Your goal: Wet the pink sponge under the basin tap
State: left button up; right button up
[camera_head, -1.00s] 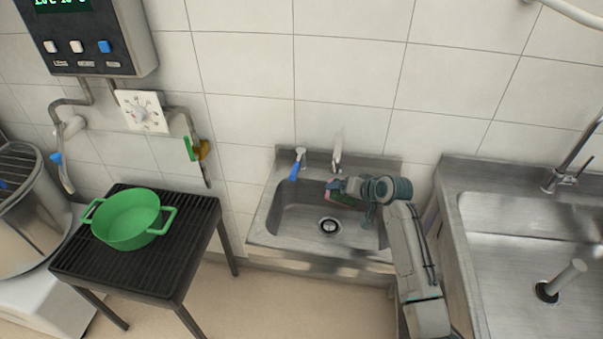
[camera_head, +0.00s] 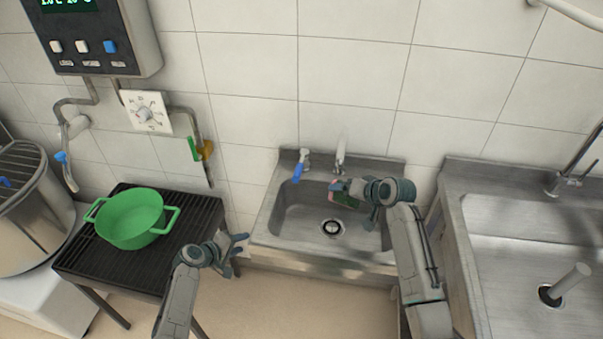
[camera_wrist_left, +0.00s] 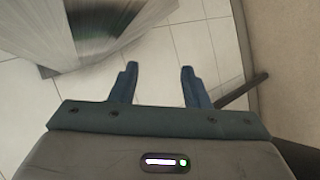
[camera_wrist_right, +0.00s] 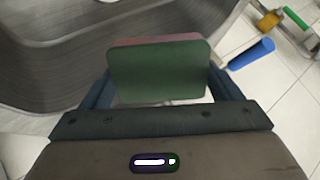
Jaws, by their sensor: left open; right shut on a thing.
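The sponge (camera_head: 341,198) is in my right gripper (camera_head: 352,190), over the basin bowl and below the pale tap spout (camera_head: 340,156). In the right wrist view the sponge (camera_wrist_right: 158,72) shows a dark green face and a pink edge between the fingers. The basin (camera_head: 285,243) is steel, with a drain in its floor. The tap's blue lever (camera_head: 298,172) stands left of the spout; it also shows in the right wrist view (camera_wrist_right: 250,54). No water stream is visible. My left gripper (camera_head: 239,246) is open and empty, in front of the basin's left corner.
A green pot (camera_head: 130,222) stands on a dark slatted stand (camera_head: 190,232) at left, close to my left arm. A larger steel sink (camera_head: 450,215) is at right. A control box (camera_head: 95,35) and dial (camera_head: 146,111) are on the tiled wall.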

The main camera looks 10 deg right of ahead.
pick_arm(q)
jog(key=w+d+r+h, duration=0.1)
jog(key=w+d+r, duration=0.15)
jog(key=r, duration=0.45)
jog(key=w+d+r+h, duration=0.2)
jog(key=w+r, duration=0.1)
jog(key=r, duration=0.3)
jog(key=m+h, duration=0.2)
send_near(301, 171)
jog(key=shift+g, duration=0.3)
jog(key=x, duration=1)
jog(key=shift+w+f, duration=0.2)
jog(key=shift+f, duration=0.1)
grip_shut()
